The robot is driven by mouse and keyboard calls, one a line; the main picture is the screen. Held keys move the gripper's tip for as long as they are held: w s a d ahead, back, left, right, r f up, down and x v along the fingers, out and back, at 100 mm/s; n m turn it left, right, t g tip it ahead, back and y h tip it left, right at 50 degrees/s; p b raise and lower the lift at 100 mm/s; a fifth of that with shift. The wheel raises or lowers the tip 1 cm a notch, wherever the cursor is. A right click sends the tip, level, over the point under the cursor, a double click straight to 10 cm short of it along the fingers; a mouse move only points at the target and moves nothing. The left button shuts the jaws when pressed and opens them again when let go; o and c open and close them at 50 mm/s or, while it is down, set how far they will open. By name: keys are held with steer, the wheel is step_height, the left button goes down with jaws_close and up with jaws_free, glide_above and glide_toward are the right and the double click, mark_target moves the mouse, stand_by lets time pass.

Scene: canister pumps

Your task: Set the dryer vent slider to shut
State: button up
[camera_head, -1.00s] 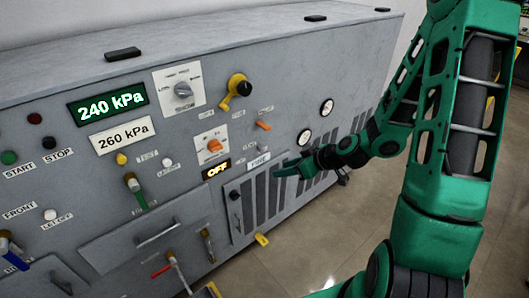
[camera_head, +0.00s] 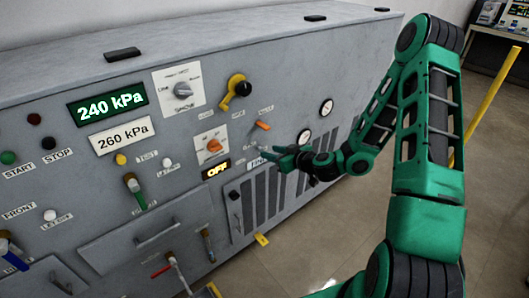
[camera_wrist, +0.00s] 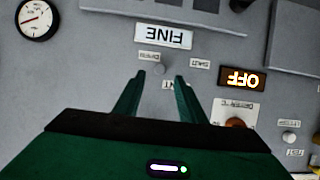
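The dryer vent slider seems to be the small grey knob (camera_wrist: 158,68) above the FINE sign on the grey panel, seen upside down in the wrist view. One small label beside it (camera_wrist: 187,62) appears to read SHUT; the label on its other side is too small to read surely. My gripper (camera_wrist: 160,76) is open, with one finger on each side of the knob in the picture. I cannot tell whether either finger touches it. In the head view my gripper (camera_head: 272,156) is at the panel and hides the slider.
The FINE sign (camera_wrist: 163,37) and the lit OFF display (camera_wrist: 243,80) are close by. An orange knob (camera_head: 214,146), an orange lever (camera_head: 262,125) and a yellow handle (camera_head: 236,86) stick out from the panel. Round gauges (camera_head: 304,137) are to the right. The floor in front is clear.

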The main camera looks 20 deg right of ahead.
mark_target(260, 149)
steer(key=shift+x, duration=2.45)
steer(key=shift+d, duration=0.1)
jaws_close()
